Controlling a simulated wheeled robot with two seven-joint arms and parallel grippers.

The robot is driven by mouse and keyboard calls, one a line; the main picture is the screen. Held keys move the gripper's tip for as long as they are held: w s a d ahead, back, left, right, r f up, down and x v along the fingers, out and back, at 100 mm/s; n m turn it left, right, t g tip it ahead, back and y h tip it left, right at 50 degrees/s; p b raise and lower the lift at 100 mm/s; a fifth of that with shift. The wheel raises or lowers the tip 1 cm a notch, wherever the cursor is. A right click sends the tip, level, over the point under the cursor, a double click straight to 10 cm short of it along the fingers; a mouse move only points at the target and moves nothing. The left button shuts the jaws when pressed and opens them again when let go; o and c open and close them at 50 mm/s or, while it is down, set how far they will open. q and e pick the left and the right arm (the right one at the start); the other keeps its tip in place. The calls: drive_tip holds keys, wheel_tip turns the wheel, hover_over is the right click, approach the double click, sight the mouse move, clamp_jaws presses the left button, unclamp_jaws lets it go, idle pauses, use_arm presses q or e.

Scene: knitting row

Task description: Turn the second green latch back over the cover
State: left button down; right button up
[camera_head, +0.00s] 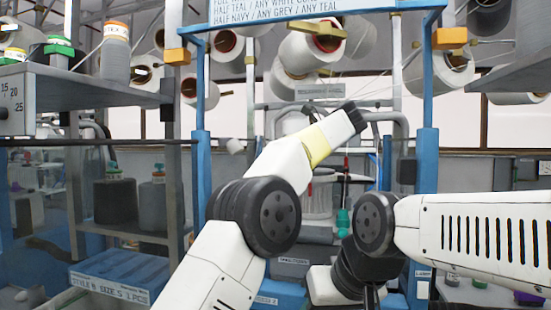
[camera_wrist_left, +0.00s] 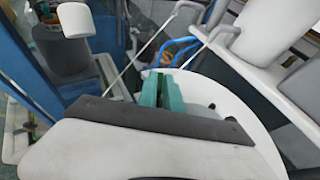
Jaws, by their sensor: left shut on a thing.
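In the left wrist view my left gripper (camera_wrist_left: 162,92) shows two teal fingers rising from a dark grey bar. They are shut on a narrow darker green piece (camera_wrist_left: 160,84), which looks like the green latch. The fingers hide most of it, so I cannot tell how far it is turned. A broad white rounded surface (camera_wrist_left: 228,106) lies behind the fingers and may be the cover. In the head view my left arm reaches up and across the middle and hides much of the machine. Small teal parts (camera_head: 343,219) show beside a pale ribbed cylinder (camera_head: 317,198).
Blue uprights (camera_head: 427,160) frame the machine on both sides. A labelled blue crate (camera_head: 120,272) is at lower left. In the left wrist view, thin rods (camera_wrist_left: 150,45) rise behind the fingers.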

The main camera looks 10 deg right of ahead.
use_arm(q)
drive_tip(key=c, duration=1.5)
unclamp_jaws()
drive_tip(key=shift+v, duration=3.85)
